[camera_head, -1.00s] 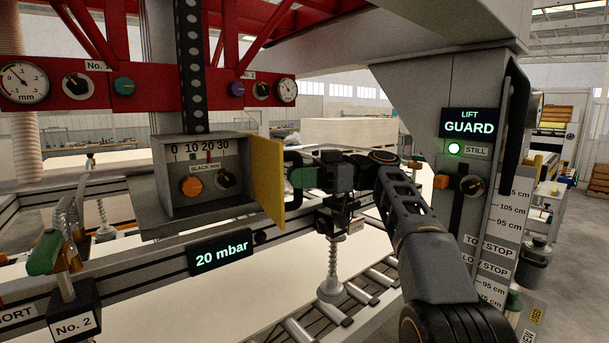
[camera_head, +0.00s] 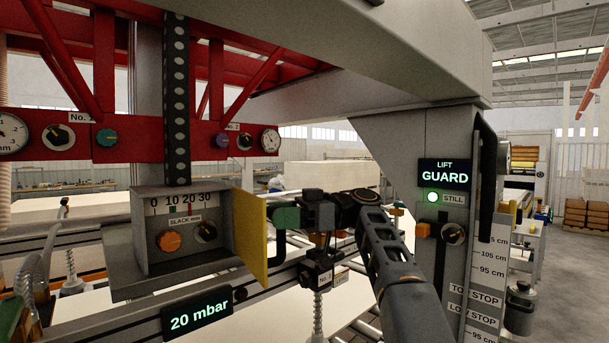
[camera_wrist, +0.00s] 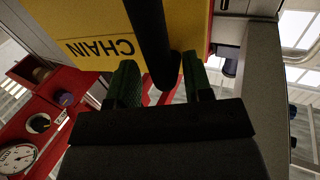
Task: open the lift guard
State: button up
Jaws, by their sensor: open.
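The LIFT GUARD sign (camera_head: 445,177) is on the grey column at right, with a green lamp lit by the label STILL (camera_head: 433,197). A tall black handle (camera_head: 487,145) is on the column's right edge beside it. My gripper (camera_head: 286,218) is left of the column, at the yellow door (camera_head: 250,237) of the grey slack box. In the wrist view, the yellow door (camera_wrist: 85,25) reads CHAIN. Its black bar handle (camera_wrist: 152,40) runs down between my open green-padded fingers (camera_wrist: 160,85). Whether they touch it cannot be told.
The slack box (camera_head: 182,235) has an orange knob and a scale. A red truss with dials (camera_head: 85,135) is above it. An orange piece (camera_head: 423,230) and a black knob (camera_head: 453,234) are under the sign. A 20 mbar display (camera_head: 197,315) is below. Floor is open at far right.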

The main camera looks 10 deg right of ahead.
jog(key=s+d+r+b, duration=0.2)
jog(key=s+d+r, duration=0.1)
jog(key=s+r, duration=0.7)
jog(key=s, duration=0.3)
jog(key=shift+s+d, duration=0.3)
jog(key=shift+c, duration=0.3)
